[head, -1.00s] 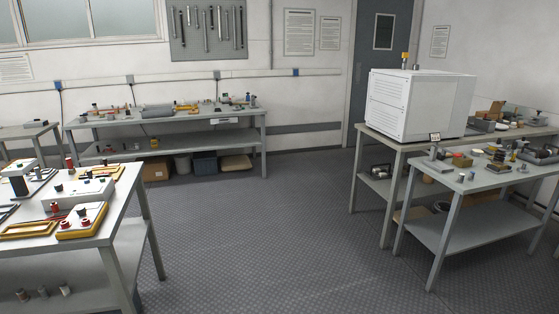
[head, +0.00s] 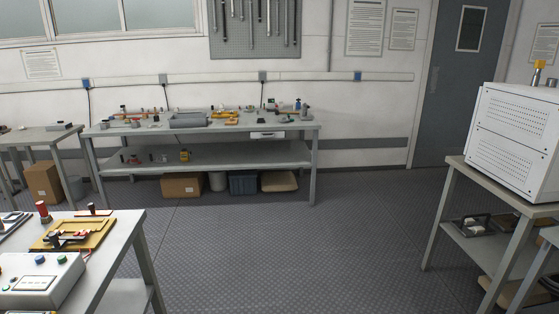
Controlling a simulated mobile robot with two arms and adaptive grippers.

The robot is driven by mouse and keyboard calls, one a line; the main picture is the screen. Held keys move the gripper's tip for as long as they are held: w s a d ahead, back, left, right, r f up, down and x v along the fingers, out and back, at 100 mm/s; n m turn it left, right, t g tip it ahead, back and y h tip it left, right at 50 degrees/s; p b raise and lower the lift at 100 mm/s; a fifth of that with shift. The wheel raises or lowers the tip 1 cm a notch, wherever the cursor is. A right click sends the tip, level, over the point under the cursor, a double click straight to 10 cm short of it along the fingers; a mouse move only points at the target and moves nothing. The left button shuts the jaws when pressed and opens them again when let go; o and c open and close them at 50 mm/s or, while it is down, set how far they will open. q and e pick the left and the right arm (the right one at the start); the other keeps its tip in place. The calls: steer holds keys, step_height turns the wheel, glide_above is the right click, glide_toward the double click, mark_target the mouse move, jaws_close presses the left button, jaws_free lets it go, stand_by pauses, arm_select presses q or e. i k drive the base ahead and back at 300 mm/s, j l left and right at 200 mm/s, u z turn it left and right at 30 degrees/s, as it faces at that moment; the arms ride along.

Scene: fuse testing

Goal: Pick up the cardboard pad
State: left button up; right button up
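I cannot pick out a cardboard pad for certain. A flat tan item (head: 279,181) lies on the floor under the back workbench (head: 215,130), at the right of the things stored there; it is too small to tell if it is cardboard. A brown cardboard box (head: 182,186) stands under the same bench, and another brown box (head: 43,183) is under the bench at the far left. Many small parts lie on the back workbench top, too small to name. Neither of my grippers is in view.
A near bench (head: 125,229) at the lower left holds a white meter box (head: 40,278) and a yellow tray (head: 72,234). A white cabinet (head: 515,140) stands on a bench at the right. The patterned floor (head: 300,245) between them is clear.

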mark_target(232, 121)
steer(key=i, duration=4.15)
